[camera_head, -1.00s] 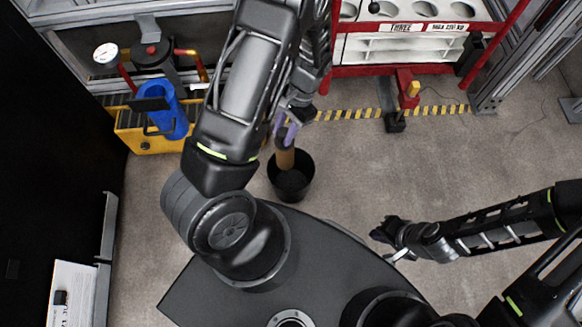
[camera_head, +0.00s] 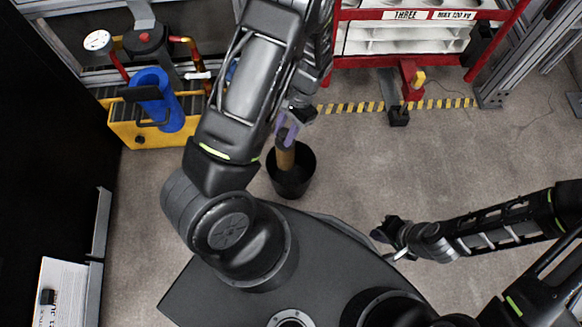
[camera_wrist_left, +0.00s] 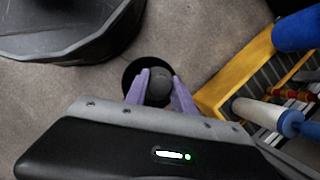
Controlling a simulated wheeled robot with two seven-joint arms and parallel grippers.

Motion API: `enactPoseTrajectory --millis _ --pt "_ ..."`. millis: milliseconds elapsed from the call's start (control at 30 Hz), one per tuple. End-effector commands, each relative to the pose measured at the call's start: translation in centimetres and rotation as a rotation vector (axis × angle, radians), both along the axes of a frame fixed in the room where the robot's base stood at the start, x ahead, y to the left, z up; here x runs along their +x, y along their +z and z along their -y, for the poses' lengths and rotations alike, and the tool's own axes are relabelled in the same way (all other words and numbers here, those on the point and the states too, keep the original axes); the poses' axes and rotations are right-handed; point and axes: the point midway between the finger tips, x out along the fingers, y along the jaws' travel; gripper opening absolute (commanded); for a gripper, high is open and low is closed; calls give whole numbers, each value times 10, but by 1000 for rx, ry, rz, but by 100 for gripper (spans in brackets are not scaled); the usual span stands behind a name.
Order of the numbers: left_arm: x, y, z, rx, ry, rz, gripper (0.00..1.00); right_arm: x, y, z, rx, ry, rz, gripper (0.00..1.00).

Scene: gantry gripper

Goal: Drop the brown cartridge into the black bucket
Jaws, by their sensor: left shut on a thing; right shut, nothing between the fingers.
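The brown cartridge (camera_head: 285,158) is held upright, or nearly so, in the purple fingers of my left gripper (camera_head: 287,134). Its lower end overlaps the opening of the black bucket (camera_head: 293,187) on the floor; I cannot tell how far inside it is. In the left wrist view the two purple fingers (camera_wrist_left: 160,92) close around the cartridge's dark round top (camera_wrist_left: 159,87), with the bucket's rim (camera_wrist_left: 131,72) showing behind. My right gripper (camera_head: 386,236) is shut and empty, to the right of the bucket.
A yellow crate (camera_head: 140,135) with a blue cylinder (camera_head: 158,100) stands at the left. A red-framed rack (camera_head: 420,62) is at the back right, behind yellow-black floor tape (camera_head: 345,107). The floor right of the bucket is mostly clear.

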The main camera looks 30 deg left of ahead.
Motion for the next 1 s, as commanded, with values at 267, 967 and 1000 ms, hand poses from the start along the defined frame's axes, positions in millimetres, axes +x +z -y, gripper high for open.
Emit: enactPoseTrajectory --millis 267,967,1000 --pt "0 0 0 0 0 0 31 0 0 0 0 0 1 0" --pt "3 9 1 -1 0 2 56 0 3 0 0 0 0 0" --pt "5 13 2 -1 0 3 56 0 5 0 0 1 0 0"
